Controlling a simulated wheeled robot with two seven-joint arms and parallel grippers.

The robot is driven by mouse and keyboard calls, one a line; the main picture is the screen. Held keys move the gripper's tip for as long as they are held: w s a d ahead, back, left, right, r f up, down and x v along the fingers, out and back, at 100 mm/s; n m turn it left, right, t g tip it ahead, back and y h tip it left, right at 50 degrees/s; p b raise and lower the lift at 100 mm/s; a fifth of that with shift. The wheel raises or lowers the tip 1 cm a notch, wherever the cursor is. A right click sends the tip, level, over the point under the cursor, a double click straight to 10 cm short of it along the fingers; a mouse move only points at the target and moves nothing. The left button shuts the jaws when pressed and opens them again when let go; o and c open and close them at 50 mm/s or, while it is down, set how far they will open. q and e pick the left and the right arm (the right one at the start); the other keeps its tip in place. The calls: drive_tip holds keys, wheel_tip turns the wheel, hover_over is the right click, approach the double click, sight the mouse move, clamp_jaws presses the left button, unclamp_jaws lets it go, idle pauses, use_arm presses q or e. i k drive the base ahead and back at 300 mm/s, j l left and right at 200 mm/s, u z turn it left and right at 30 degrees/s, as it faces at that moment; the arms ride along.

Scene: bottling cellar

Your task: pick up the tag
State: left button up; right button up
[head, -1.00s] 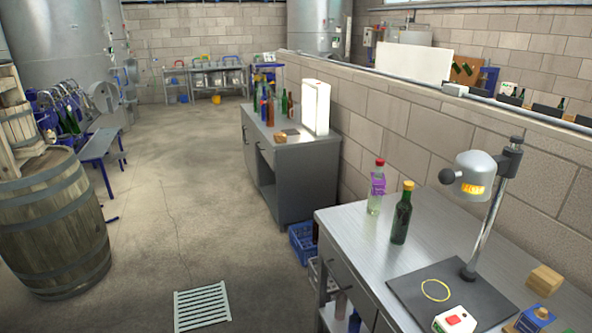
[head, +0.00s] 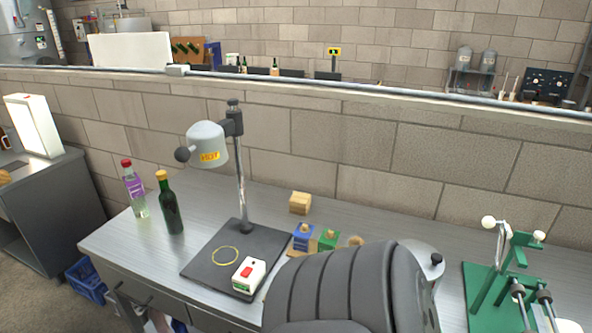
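I cannot make out a loose tag for certain. A yellow label reading HOT (head: 209,156) is on the grey lamp head (head: 206,138), above the metal workbench (head: 265,196). A thin yellow ring (head: 225,256) lies on the black base plate (head: 205,265) under the lamp. A white box with a red switch (head: 248,276) sits on the plate's front right part. Neither of my grippers is in view. A large grey ribbed form, likely part of my own arm, hides the bench's front middle.
A clear bottle with a red cap (head: 134,190) and a green bottle (head: 171,206) stand left of the lamp. A wooden block (head: 300,203), blue block (head: 303,238) and green block (head: 327,239) are right of it. A green stand (head: 499,275) is far right. A wall (head: 330,150) runs behind.

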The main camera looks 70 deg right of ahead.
sight(300, 239)
drive_tip(key=z, duration=2.6)
drive_tip(key=k+j+z, duration=0.1)
drive_tip(key=j+z, duration=0.35)
drive_tip(key=k+j+z, duration=0.2)
drive_tip(key=z, duration=0.3)
drive_tip(key=k+j+z, duration=0.25)
drive_tip(key=z, duration=0.2)
drive_tip(key=j, duration=0.1)
